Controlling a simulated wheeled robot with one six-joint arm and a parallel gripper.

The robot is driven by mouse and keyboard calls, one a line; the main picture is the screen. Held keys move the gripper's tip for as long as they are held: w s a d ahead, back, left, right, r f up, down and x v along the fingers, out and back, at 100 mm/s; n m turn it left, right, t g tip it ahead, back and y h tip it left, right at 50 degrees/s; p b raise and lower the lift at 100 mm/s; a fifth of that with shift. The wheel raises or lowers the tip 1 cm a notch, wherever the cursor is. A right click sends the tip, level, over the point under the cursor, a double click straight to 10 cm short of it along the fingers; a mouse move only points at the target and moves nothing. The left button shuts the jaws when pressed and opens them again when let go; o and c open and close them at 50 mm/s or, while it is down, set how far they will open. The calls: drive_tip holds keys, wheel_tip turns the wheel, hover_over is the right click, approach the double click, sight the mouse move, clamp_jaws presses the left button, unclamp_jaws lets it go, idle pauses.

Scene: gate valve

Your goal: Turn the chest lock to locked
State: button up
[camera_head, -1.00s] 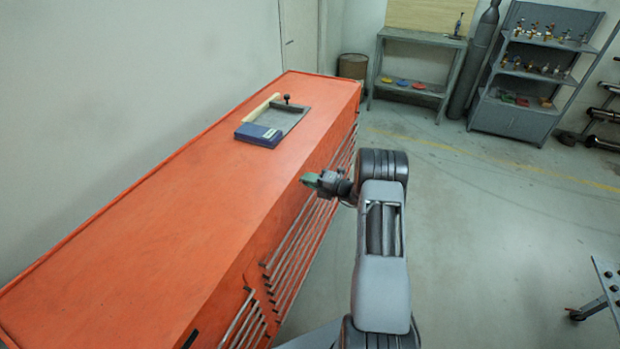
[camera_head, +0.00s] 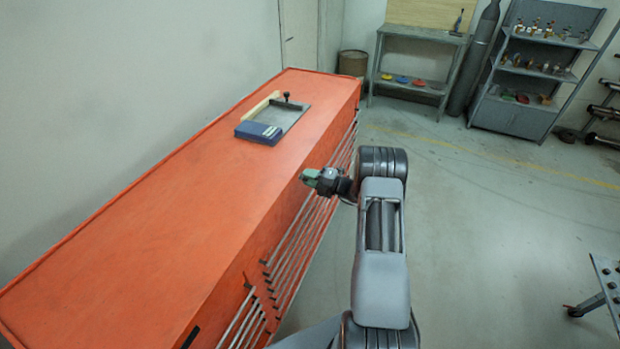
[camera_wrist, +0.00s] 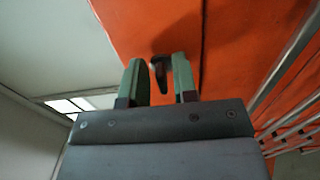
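The orange tool chest (camera_head: 150,215) runs along the wall at left in the head view. In the wrist view its orange face (camera_wrist: 235,40) carries a small dark lock handle (camera_wrist: 159,70). My gripper (camera_head: 311,177) is at the chest's drawer side, just below the top edge. In the wrist view my gripper (camera_wrist: 159,76) is open, with one green finger on each side of the lock handle. A gap shows on both sides of the handle, so the fingers do not appear to grip it. The lock itself is hidden in the head view.
A blue and grey tray-like item (camera_head: 272,121) lies on the chest top. Long drawer handles (camera_head: 300,235) line the chest side near my arm. A workbench (camera_head: 415,65) and a grey shelf (camera_head: 535,75) stand at the back.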

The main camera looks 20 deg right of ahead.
drive_tip(key=shift+o, duration=0.5)
drive_tip(key=b+v, duration=0.2)
drive_tip(key=v, duration=1.2)
drive_tip(key=shift+b, duration=0.4)
drive_tip(key=shift+w, duration=0.15)
